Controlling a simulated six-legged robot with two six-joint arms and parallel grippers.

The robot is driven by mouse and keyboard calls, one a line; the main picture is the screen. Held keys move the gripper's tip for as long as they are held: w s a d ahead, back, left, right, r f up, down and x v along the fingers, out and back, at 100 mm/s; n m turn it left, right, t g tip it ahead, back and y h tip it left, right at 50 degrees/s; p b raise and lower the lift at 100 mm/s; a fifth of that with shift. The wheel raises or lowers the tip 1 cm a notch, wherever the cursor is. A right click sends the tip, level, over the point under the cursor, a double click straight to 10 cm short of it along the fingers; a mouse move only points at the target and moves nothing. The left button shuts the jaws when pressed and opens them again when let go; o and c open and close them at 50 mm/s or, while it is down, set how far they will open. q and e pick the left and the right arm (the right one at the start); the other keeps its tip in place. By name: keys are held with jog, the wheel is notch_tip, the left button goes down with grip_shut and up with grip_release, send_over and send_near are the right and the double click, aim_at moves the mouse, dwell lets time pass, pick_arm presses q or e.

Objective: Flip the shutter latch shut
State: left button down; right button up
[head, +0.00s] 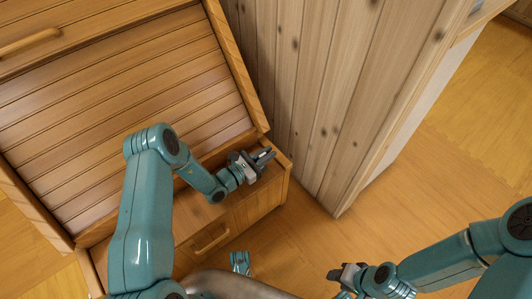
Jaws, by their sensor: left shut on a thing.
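The slatted wooden shutter (85,95) slopes down across the left half of the head view, inside a wooden frame. My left gripper (265,157) is at the right end of the ledge below the shutter, by the frame's lower right corner. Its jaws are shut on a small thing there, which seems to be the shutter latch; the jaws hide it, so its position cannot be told. My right gripper (347,275) is low in the view, over the floor and apart from the cabinet. Its fingers are too small and dark to tell whether they are open.
Below the ledge is a wooden drawer front with a bar handle (211,240). Another bar handle (28,42) is at the top left. A knotty wood panel wall (335,90) stands close to the right of my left gripper. Wooden floor (430,185) lies open at the right.

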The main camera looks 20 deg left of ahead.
pick_arm(q)
jog(key=c, duration=1.2)
grip_release()
jog(key=p+v, duration=0.3)
jog(key=v, duration=1.2)
jog(key=shift+s+a+p, duration=0.1)
jog(key=shift+s+p, duration=0.2)
jog(key=shift+p, duration=0.1)
jog(key=shift+s+a+f, duration=0.1)
jog(key=shift+s+a, duration=0.1)
jog(key=shift+s, duration=0.1)
